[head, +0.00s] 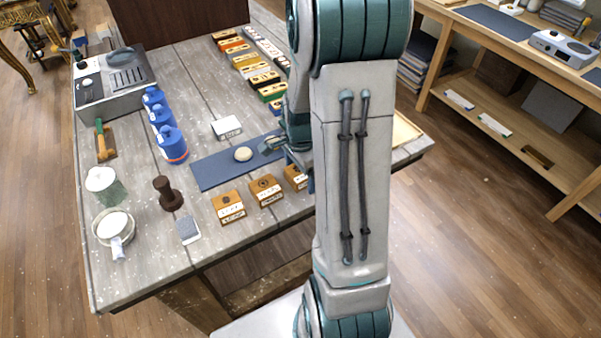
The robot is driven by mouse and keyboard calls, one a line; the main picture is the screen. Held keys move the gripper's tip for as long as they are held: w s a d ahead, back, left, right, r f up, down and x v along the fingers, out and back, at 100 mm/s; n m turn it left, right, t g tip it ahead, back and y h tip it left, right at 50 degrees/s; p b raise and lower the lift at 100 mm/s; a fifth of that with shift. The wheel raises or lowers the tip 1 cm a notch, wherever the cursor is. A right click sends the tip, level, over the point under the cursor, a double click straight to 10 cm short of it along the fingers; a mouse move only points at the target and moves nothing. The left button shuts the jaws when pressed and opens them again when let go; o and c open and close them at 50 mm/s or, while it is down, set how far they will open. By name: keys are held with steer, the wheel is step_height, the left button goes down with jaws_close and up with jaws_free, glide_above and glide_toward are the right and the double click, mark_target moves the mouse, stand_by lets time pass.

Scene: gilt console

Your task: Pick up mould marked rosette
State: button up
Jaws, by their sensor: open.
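Three small wooden moulds with dark round marks and white labels stand in a row near the table's front edge: a left one (229,208), a middle one (266,191) and a right one (296,177). The labels are too small to read, so I cannot tell which is marked rosette. My gripper (290,160) is partly hidden behind my arm, just behind the right mould. It is open, and I see nothing held in it. My arm hides part of the right mould's surroundings.
A blue mat (215,172) carries a pale round piece (243,154) beside my gripper. A dark brown turned stamp (167,194), a white-handled pot (114,228), a jar (105,186) and blue bottles (170,145) stand to the left. Coloured boxes (245,60) line the back.

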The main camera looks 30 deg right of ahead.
steer(key=c, duration=1.1)
steer(key=shift+r, duration=0.1)
